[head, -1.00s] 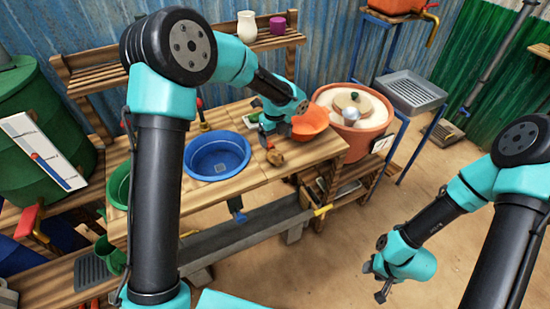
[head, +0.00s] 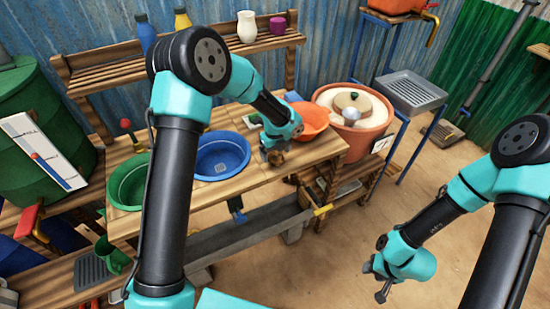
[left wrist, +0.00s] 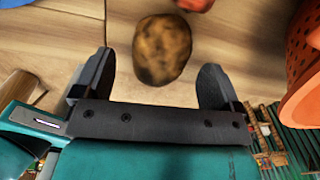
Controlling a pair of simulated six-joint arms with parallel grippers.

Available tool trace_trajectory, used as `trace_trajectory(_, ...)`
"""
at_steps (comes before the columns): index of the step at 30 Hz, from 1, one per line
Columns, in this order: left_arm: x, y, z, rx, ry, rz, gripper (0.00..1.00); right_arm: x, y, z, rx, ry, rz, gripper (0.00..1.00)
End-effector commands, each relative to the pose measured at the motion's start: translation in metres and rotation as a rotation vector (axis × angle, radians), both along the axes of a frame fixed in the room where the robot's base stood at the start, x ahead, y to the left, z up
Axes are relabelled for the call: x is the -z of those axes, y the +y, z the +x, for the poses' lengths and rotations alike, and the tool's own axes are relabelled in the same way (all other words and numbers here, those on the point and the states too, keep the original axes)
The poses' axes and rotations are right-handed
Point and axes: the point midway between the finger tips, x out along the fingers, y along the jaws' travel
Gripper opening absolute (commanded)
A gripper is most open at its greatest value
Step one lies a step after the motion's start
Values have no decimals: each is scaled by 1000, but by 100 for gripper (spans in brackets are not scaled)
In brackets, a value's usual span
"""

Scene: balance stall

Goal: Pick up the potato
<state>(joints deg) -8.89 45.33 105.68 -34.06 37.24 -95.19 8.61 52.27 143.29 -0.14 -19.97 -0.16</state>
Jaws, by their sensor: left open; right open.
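The potato (left wrist: 162,49) is brown with dark patches and lies on the wooden table. In the left wrist view it is just ahead of my left gripper (left wrist: 155,85), between the lines of its two open fingers. In the head view the potato (head: 276,158) shows only in part beside my left gripper (head: 274,150), low over the table near the orange colander. My left gripper is open and empty. My right gripper (head: 382,285) hangs away from the table at the right, over the bare floor, open and empty.
A blue basin (head: 222,156) and a green basin (head: 127,182) stand left of my left gripper. The orange colander (head: 311,118) is close on its right. A red thing (left wrist: 195,4) lies just beyond the potato. A large clay pot (head: 356,125) stands behind.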

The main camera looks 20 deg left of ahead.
Motion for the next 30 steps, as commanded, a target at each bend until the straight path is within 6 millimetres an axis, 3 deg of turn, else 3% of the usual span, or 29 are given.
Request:
trace_trajectory(6, 26, 0, 0, 0, 2, -1, 90, 0, 0, 0, 0, 0, 0, 43)
trace_trajectory(21, 27, 0, 0, 0, 1, -1, 90, 0, 0, 0, 0, 0, 0, 43)
trace_trajectory(30, 27, 0, 0, 0, 1, -1, 63, 0, 0, 0, 0, 0, 0, 43)
